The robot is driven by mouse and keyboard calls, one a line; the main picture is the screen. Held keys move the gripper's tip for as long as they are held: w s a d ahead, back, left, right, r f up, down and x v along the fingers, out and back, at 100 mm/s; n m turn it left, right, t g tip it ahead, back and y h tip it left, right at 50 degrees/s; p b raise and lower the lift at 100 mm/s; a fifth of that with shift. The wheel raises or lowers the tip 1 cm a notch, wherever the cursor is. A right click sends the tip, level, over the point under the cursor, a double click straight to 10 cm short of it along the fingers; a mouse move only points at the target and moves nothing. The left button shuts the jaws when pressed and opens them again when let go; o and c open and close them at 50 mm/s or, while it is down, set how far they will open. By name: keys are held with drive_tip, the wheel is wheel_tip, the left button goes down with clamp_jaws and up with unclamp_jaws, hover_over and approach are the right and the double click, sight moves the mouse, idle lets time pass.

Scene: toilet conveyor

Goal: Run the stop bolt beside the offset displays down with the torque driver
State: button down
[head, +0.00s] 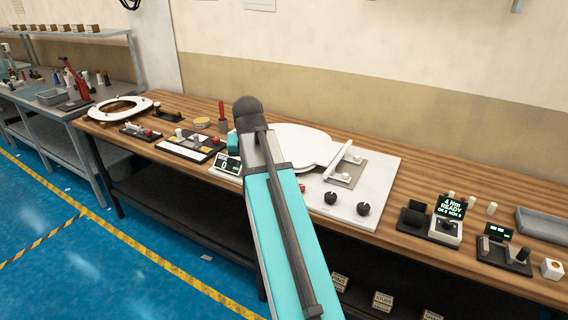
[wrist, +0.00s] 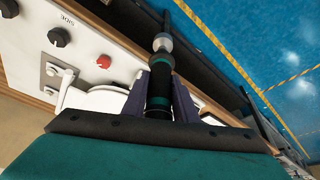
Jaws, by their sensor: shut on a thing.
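In the wrist view my gripper (wrist: 161,98) is shut on the torque driver (wrist: 159,80), a black cylinder with teal bands and a metal nose pointing away. The driver is over the front edge of the white fixture board, its tip apart from anything I can make out. In the head view my arm hides most of the gripper and driver. A small display reading 0 (head: 228,163) stands at the white board's left end, partly behind my arm. A unit with two small green readouts (head: 499,232) stands at the right. I cannot make out the stop bolt.
The white board (head: 330,210) carries a toilet seat lid (head: 300,143), a hinge plate (head: 346,167), two black knobs and a red button (wrist: 103,62). A torque station reading 4 Nm READY (head: 446,222) and a grey tray (head: 543,224) stand right. Blue floor is clear in front.

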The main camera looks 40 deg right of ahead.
drive_tip(key=w+a+n+y, duration=0.1)
drive_tip(key=a+n, duration=0.1)
drive_tip(key=a, duration=0.7)
drive_tip(key=w+a+f+n, duration=0.1)
drive_tip(key=a+n, duration=0.2)
drive_tip(key=a, duration=0.6)
drive_tip(key=w+a+f+n+t+y, duration=0.1)
drive_tip(key=a+n, duration=0.1)
drive_tip(key=a, duration=0.7)
drive_tip(key=shift+w+a+y, duration=0.2)
drive_tip(key=shift+w+y, duration=0.1)
